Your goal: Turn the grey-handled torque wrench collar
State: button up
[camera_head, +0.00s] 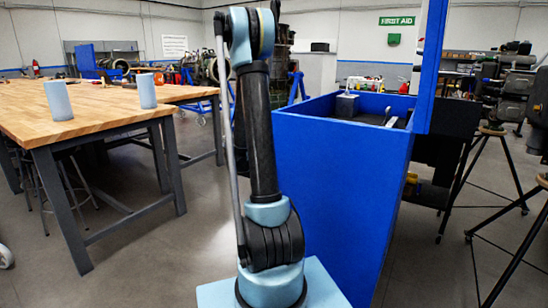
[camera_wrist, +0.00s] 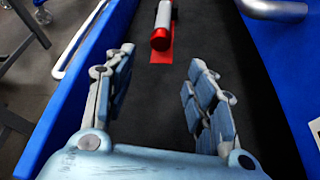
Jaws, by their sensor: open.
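In the wrist view, a cylinder with a pale grey upper part and a red end (camera_wrist: 161,36) lies on a red strip in the dark-floored blue bin. It may be the torque wrench; its far end is cut off by the top edge. My gripper (camera_wrist: 160,60) is open and empty, with its two fingers spread either side of the bin's middle. The red end lies ahead of the fingertips, between their lines and apart from them. In the head view my gripper does not show, and no wrench can be made out for sure.
The blue bin (camera_head: 335,180) has raised walls close to my gripper. A shiny metal tube (camera_wrist: 275,9) lies at the wrist view's top right. In the head view a wooden table (camera_head: 95,108) with two pale blue cylinders stands left, and tripod stands (camera_head: 490,160) stand right.

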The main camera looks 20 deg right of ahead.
jog(key=x, duration=1.3)
jog(key=shift+r, duration=0.1)
jog(key=c, duration=1.1)
jog(key=shift+d, duration=0.15)
